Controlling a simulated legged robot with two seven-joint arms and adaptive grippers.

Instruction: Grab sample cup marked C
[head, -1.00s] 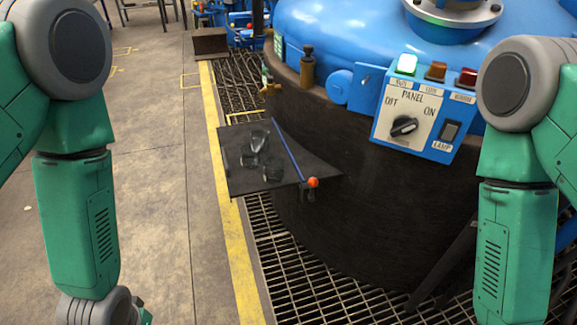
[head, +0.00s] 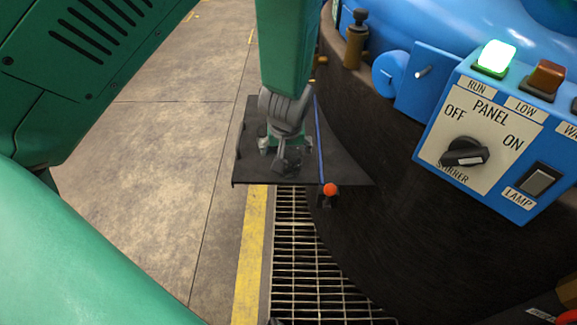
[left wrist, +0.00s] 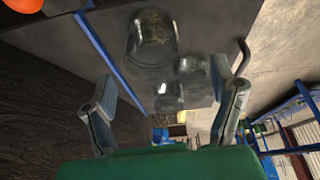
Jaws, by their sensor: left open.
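Three clear sample cups stand on a dark shelf (head: 255,178) fixed beside the furnace. In the left wrist view they are a larger cup (left wrist: 151,40), a second cup (left wrist: 192,72) and a smaller-looking one (left wrist: 168,98). I cannot read a letter C on any of them. My left gripper (head: 287,160) is over the shelf in the head view and mostly hides the cups there. In the left wrist view its fingers (left wrist: 172,78) are spread wide, with cups showing between and beyond them and nothing held. My right gripper is not in view.
A blue rod (head: 319,140) and an orange knob (head: 330,190) edge the shelf's right side, by the dark furnace wall (head: 400,220). A control panel (head: 495,135) with a lit green lamp stands right. Floor left of the shelf is clear.

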